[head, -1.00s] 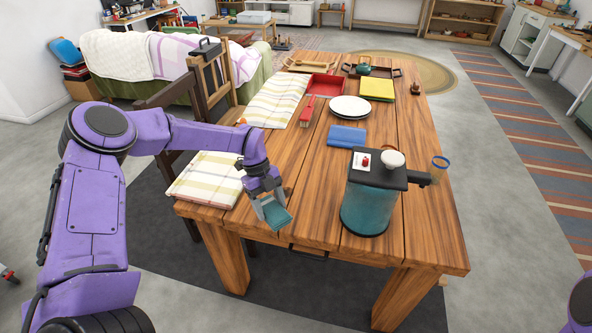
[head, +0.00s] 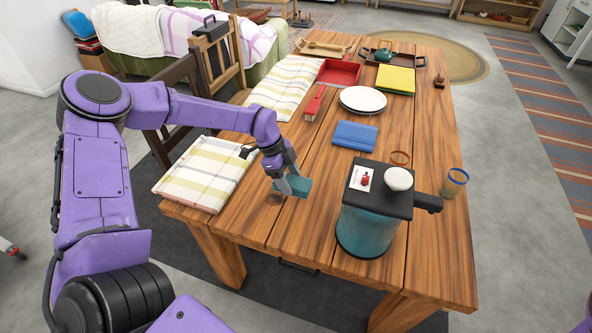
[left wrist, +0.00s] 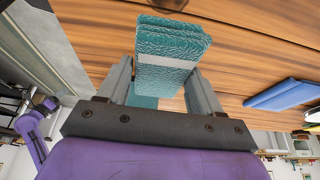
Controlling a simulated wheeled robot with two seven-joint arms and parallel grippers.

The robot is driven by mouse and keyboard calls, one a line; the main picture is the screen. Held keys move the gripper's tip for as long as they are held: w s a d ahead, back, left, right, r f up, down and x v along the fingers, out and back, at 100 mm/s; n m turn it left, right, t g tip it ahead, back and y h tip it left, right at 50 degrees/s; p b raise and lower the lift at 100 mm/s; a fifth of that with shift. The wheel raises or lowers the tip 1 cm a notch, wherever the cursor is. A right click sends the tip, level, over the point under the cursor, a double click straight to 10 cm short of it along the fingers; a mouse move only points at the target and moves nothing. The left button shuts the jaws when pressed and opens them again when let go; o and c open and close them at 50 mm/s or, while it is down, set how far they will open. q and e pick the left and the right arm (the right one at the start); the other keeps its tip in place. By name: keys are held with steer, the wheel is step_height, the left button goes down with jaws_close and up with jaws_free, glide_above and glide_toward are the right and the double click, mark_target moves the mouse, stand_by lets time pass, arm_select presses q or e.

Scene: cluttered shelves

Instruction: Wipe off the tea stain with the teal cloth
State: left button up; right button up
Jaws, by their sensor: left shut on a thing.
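My left gripper (head: 288,185) is shut on the folded teal cloth (head: 298,186), low over the near left part of the wooden table. In the left wrist view the cloth (left wrist: 172,50) sits between the two fingers, with a pale band across it. A round brown mark, which looks like the tea stain (head: 274,198), shows on the tabletop just left of and nearer than the cloth. I cannot tell whether the cloth touches the table. My right gripper is out of view.
A teal-bodied dispenser (head: 366,228) with a dark top stands right of the cloth. A blue-rimmed glass (head: 455,183) is beyond it. A blue folded cloth (head: 355,135), white plate (head: 363,100), red brush (head: 314,103) and checked cloth (head: 205,174) lie around. Bare wood surrounds the stain.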

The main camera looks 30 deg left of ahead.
arm_select(q)
steer(key=shift+s+f+b, duration=0.25)
steer(key=shift+f+b, duration=0.3)
steer(key=shift+f, duration=0.1)
step_height(320, 180, down, 4)
steer(key=b, duration=0.3)
steer(key=shift+f, duration=0.15)
steer(key=shift+f+b, duration=0.3)
